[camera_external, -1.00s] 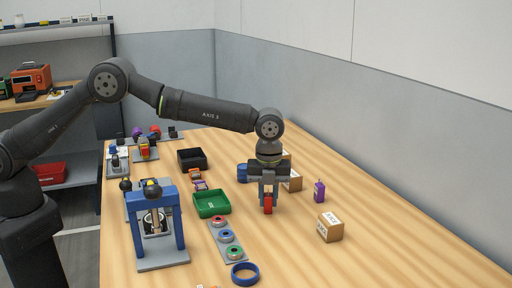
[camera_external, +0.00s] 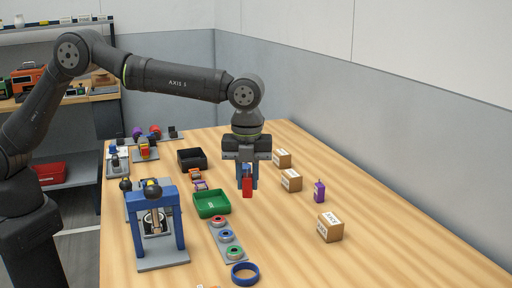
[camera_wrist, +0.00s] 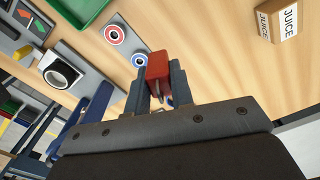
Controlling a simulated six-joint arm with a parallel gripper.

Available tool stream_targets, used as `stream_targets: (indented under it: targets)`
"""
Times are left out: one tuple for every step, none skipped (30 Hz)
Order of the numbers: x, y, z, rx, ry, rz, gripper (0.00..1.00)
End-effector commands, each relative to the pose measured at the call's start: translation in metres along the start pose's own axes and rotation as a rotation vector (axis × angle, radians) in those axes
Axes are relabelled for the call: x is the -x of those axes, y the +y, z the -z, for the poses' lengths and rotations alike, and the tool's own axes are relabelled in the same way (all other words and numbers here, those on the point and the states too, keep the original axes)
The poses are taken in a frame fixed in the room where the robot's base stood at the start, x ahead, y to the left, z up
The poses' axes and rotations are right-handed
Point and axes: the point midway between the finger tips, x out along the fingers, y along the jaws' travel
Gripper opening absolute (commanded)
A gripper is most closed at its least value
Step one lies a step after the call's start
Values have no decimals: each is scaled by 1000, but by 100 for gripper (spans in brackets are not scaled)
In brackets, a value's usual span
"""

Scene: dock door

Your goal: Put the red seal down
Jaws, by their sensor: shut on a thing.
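The red seal (camera_external: 247,188) is a small red block held between the fingers of my gripper (camera_external: 247,176). It hangs below the fingertips, apparently above the wooden table. In the wrist view the seal (camera_wrist: 158,65) sits between the two grey fingers of my gripper (camera_wrist: 160,84), its red end sticking out past them. My gripper is shut on it and points down in the outside view. A thin metal part shows by the seal's inner end. The exact gap to the table is hard to tell.
A green tray (camera_external: 211,212) and a grey plate with coloured rings (camera_external: 241,258) lie left of my gripper. Cardboard boxes (camera_external: 330,234) and a purple seal-like item (camera_external: 319,195) stand to the right. A blue press frame (camera_external: 134,222) stands front left. The right-front table is clear.

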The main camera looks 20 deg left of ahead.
Motion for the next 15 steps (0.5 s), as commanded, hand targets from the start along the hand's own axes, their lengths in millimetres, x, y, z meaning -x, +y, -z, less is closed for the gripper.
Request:
stream_targets:
  targets:
    - [2, 2, 3, 0, 0, -1, 0]
    - [3, 3, 5, 0, 0, -1, 0]
    - [4, 3, 6, 0, 0, -1, 0]
    - [4, 4, 7, -1, 0, -1, 0]
    - [4, 4, 7, 0, 0, -1, 0]
    - [5, 4, 6, 1, 0, -1, 0]
    - [5, 4, 5, 3, 0, -1, 0]
    - [5, 4, 1, 7, 0, -1, 0]
    - [5, 4, -6, 15, 0, 0, 0]
    - [5, 4, -12, 22, 0, 0, 0]
    - [6, 4, -20, 32, 0, 0, 0]
    - [6, 5, -35, 47, 0, 1, 0]
    - [6, 5, -46, 60, 0, 1, 0]
    - [6, 6, -60, 75, 0, 0, 0]
    - [6, 8, -80, 97, 0, 1, 0]
